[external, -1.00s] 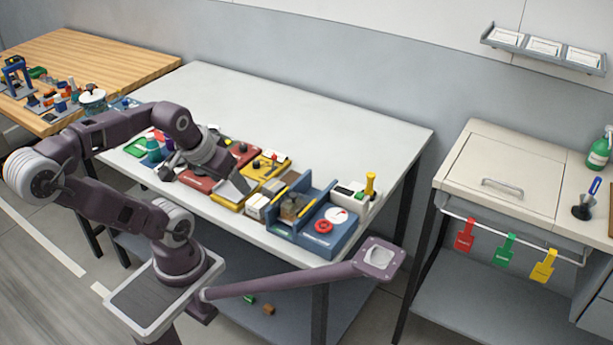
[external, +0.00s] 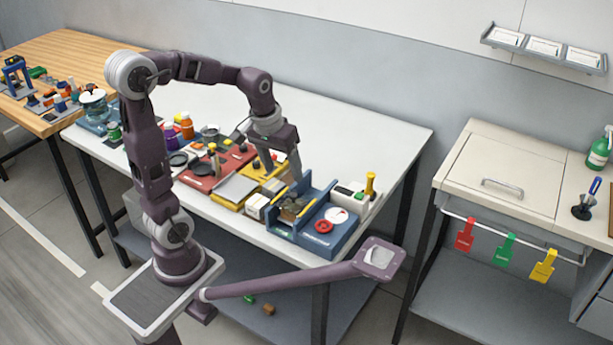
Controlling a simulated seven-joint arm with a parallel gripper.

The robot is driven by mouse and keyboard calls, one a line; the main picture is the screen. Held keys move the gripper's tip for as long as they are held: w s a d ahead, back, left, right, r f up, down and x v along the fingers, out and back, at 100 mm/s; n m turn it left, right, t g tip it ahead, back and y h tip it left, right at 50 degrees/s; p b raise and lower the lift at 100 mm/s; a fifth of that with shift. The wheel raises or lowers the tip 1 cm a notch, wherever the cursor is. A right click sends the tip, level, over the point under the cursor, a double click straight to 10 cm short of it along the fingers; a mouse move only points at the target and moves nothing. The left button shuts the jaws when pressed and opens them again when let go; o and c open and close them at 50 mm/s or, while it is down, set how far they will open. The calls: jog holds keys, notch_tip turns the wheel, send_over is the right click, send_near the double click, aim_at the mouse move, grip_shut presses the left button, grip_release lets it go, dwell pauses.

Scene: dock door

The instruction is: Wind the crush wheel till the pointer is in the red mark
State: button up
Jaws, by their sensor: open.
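The crush wheel looks to be the small red ring (external: 324,226) on the front of the blue device (external: 319,241) near the table's front right. A white round dial (external: 337,214) sits just behind it with a small red patch; its pointer is too small to read. My gripper (external: 284,172) is open above the yellow tray area, to the left of and behind the blue device, apart from the wheel. Its fingers point down.
A blue-walled bay (external: 318,196) with a brown item stands left of the dial. A yellow-topped post (external: 370,184) rises at the right. A yellow tray (external: 236,190) and a red tray (external: 202,178) lie left. The table's back (external: 350,130) is clear.

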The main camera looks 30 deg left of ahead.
aim_at(324, 224)
jog(key=w+d+f, duration=0.2)
jog(key=f, duration=0.2)
jog(key=w+d+f+g, duration=0.1)
jog(key=w+d+f, duration=0.1)
jog(key=d+f, duration=0.1)
jog(key=w+d+f+g, duration=0.1)
jog(key=w+d+f, duration=0.1)
jog(key=f, duration=0.3)
jog(key=shift+w+d+y, duration=0.35)
jog(key=shift+w+y, duration=0.05)
jog(key=shift+w, duration=0.2)
notch_tip(324, 224, down, 7)
jog(key=shift+f, duration=0.15)
jog(key=shift+c, duration=0.5)
jog(key=c, duration=1.3)
jog(key=shift+m, duration=0.3)
jog(key=o, duration=1.4)
